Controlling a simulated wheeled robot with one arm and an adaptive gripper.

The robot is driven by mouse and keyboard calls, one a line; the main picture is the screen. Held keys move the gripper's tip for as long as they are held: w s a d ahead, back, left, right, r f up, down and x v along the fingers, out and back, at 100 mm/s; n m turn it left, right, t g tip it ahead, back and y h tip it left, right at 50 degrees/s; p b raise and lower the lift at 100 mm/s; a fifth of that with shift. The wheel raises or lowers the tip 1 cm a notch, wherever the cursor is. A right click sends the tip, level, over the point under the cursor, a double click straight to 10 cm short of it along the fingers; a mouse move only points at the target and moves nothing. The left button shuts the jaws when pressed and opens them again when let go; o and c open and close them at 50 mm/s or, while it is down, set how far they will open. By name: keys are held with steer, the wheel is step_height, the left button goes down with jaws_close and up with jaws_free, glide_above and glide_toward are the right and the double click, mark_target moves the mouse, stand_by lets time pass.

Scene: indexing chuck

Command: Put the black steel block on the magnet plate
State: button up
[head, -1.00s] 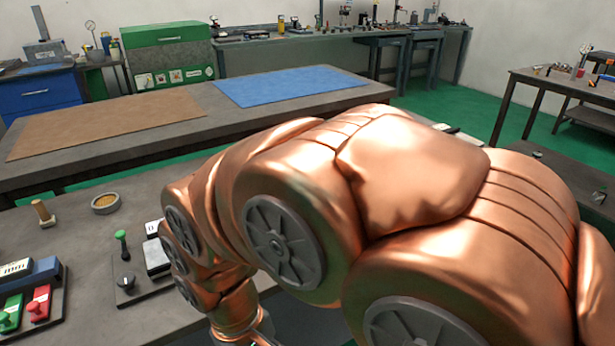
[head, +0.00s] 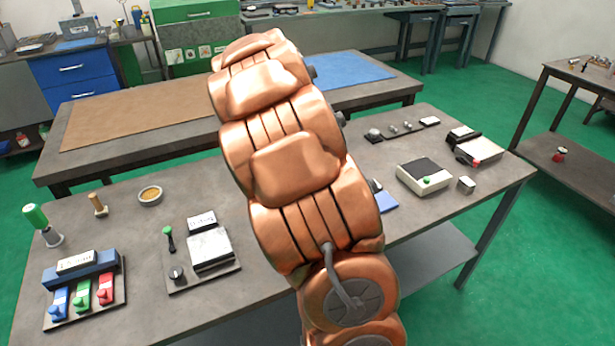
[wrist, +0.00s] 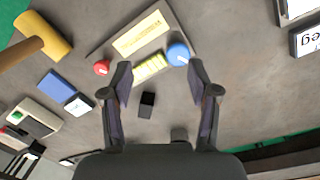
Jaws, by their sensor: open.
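A small black block (wrist: 147,104) lies on the grey bench top in the wrist view, between and below the fingers of my gripper (wrist: 159,78). The gripper is open and empty above it. A second, dark grey block (wrist: 180,134) shows close to the gripper's body. In the head view my arm hides both blocks and the gripper. A silver plate (head: 210,249) on a dark base, with a green-topped lever and a black knob, sits left of my arm; it may be the magnet plate, but I cannot read its label.
In the wrist view, a board (wrist: 140,32) with yellow labels and red and blue knobs lies just past the fingertips. A white device (head: 425,178) with a green button stands right of my arm. A switch board (head: 85,290) and a small round dish (head: 150,195) are at the left.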

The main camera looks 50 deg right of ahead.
steer(key=w+d+m+p, duration=0.1)
steer(key=w+d+p, duration=0.1)
steer(key=d, duration=0.2)
steer(key=w+d+p, duration=0.1)
steer(key=d+p, duration=0.1)
steer(key=d, duration=0.2)
steer(key=w+d+f+m+t+p, duration=0.1)
steer(key=w+d+p, duration=0.1)
steer(key=d, duration=0.2)
steer(key=shift+w+d+f+m, duration=0.1)
steer(key=shift+w+d+m, duration=0.2)
steer(key=shift+w+d, duration=0.05)
steer(key=shift+d+f, duration=0.1)
steer(key=shift+f, duration=0.05)
step_height(320, 180, down, 2)
steer(key=shift+f+p, duration=0.15)
steer(key=shift+p, duration=0.25)
steer(key=shift+d+f+p, duration=0.25)
steer(key=shift+f+p, duration=0.15)
steer(key=shift+f, duration=0.15)
steer(key=shift+d+f+p, duration=0.15)
steer(key=shift+f+p, duration=0.35)
steer(key=shift+f, duration=0.6)
steer(key=shift+d+f+p, duration=0.1)
steer(key=shift+f+p, duration=0.4)
steer(key=shift+f, duration=0.55)
jaws_close()
